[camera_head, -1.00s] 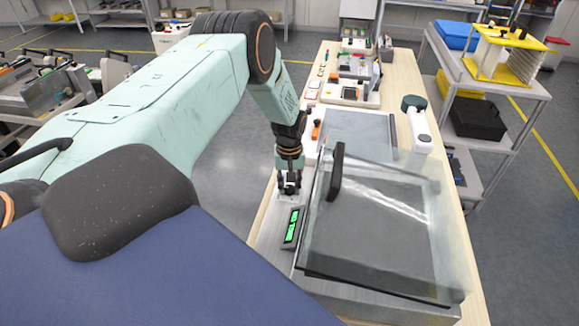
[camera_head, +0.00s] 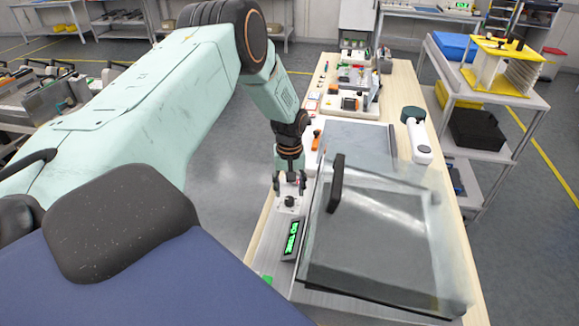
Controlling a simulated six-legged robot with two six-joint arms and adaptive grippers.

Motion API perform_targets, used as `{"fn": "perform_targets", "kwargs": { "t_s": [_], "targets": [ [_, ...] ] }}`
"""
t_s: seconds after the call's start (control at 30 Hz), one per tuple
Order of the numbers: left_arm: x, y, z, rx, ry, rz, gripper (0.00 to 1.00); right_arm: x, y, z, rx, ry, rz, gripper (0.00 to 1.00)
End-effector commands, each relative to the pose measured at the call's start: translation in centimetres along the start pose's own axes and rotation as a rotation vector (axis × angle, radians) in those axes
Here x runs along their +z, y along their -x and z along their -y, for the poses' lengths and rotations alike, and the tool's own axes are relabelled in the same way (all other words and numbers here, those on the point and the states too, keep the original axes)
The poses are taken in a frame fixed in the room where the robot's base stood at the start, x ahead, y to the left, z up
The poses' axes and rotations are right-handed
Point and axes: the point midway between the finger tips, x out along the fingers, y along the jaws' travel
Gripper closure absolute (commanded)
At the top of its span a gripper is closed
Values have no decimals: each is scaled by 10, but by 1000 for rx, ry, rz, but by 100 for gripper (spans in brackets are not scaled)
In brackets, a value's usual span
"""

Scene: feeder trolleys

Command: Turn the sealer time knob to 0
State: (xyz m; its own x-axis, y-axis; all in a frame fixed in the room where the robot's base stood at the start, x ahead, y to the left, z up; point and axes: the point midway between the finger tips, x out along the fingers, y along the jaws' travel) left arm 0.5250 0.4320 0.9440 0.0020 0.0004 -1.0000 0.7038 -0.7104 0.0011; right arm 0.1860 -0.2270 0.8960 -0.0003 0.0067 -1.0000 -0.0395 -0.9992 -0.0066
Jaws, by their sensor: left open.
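The sealer (camera_head: 318,300) stands on the wooden bench, with its clear lid (camera_head: 385,220) tilted open. A green-lit display (camera_head: 292,238) sits on its left side panel. A small dark knob (camera_head: 290,201) is on the light panel just behind the display. My left gripper (camera_head: 289,188) is open and points down, close above the knob, with its fingers spread to either side. I cannot tell whether the fingers touch the knob. The knob's setting is too small to read. My right gripper is not in view.
A white bottle-like device with a dark green top (camera_head: 418,138) stands on the bench right of the sealer. Small tools and boxes (camera_head: 350,100) lie farther back. A grey shelf cart (camera_head: 500,152) stands to the right.

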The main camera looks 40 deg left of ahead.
Motion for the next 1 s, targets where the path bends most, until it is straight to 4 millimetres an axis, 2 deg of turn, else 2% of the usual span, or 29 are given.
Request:
{"fn": "perform_targets", "kwargs": {
  "t_s": [0.03,0.2,0.43,0.6,1.0],
  "targets": [
    [-1,12,-1,4,0,-2,50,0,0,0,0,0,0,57],
    [-1,45,-1,4,0,-2,50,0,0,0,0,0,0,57],
    [-1,76,0,2,0,-2,50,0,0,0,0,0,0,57],
    [0,85,0,1,1,-1,50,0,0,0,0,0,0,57],
    [0,85,0,0,0,-1,50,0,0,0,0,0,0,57]
  ]
}}
